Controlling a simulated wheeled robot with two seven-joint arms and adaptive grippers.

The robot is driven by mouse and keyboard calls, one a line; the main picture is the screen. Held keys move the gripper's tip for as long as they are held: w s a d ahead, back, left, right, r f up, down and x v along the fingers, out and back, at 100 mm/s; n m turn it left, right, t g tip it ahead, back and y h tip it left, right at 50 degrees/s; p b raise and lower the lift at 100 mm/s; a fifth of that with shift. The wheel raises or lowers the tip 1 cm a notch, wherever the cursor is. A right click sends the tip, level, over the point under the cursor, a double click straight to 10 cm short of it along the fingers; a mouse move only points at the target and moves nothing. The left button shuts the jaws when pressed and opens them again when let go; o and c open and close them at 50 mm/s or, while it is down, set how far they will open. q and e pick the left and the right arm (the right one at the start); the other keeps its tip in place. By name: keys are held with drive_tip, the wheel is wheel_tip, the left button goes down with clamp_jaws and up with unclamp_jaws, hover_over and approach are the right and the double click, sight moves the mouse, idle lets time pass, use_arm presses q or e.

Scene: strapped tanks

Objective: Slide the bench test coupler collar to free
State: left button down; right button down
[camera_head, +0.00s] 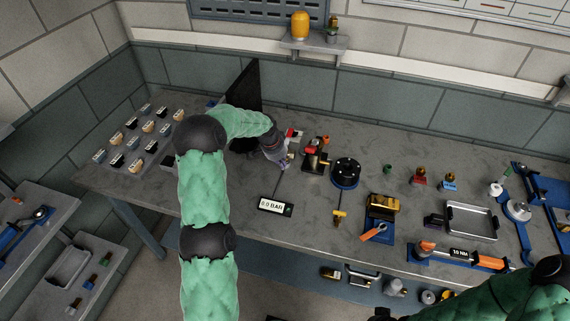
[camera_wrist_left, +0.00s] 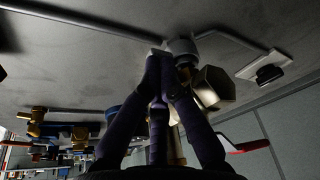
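My left gripper (camera_head: 284,162) is at the bench test coupler, left of the middle of the bench in the head view. It hides most of the coupler there. A grey round part of the coupler, seemingly the collar (camera_wrist_left: 182,46), is right beside the fingertips. A brass hex body (camera_wrist_left: 213,87) shows behind the right finger. Whether the fingers grip the collar is unclear. Of my right arm, only links and a dark end at the bottom edge show.
A "0.0 BAR" display (camera_head: 275,206) stands in front of the coupler. A brass fitting (camera_head: 315,161) and a round black part (camera_head: 346,172) stand to the right. A dark upright panel (camera_head: 245,88) is behind the left arm. A metal tray (camera_head: 469,221) lies further right.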

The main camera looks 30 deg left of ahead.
use_arm(q)
drive_tip(key=shift+f, duration=0.25)
drive_tip(key=shift+r+p, duration=1.15)
drive_tip(key=shift+r, duration=1.4)
drive_tip(key=shift+r, duration=0.1)
